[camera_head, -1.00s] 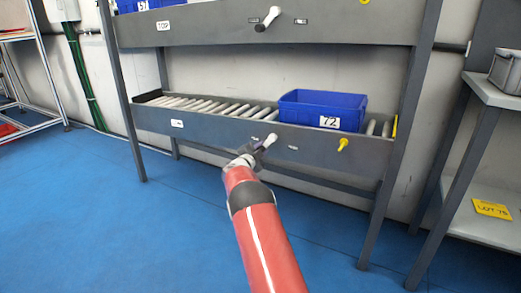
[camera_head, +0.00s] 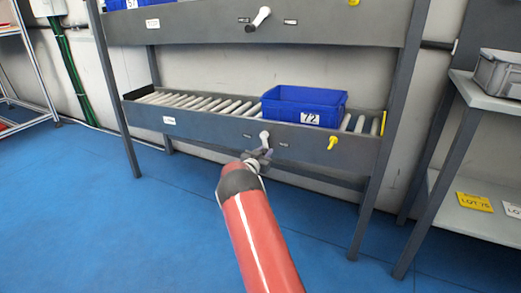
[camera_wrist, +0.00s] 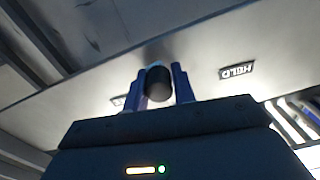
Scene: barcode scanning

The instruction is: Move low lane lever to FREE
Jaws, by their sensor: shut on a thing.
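The low lane lever (camera_head: 264,138) is a small white handle on the front rail of the lower roller lane (camera_head: 205,127). My gripper (camera_head: 258,156) is at the lever from below and in front. In the wrist view, the two blue fingers of my gripper (camera_wrist: 160,86) are on either side of the lever's dark round end (camera_wrist: 158,84), shut on it. A HELD label (camera_wrist: 237,71) shows upside down to the right of the fingers, and a second label (camera_wrist: 118,101) to the left is partly hidden and unreadable. Neither small label beside the lever is readable in the head view.
A blue bin (camera_head: 305,105) marked 72 sits on the lower lane. A grey table (camera_head: 480,95) stands right. Blue floor is open in front.

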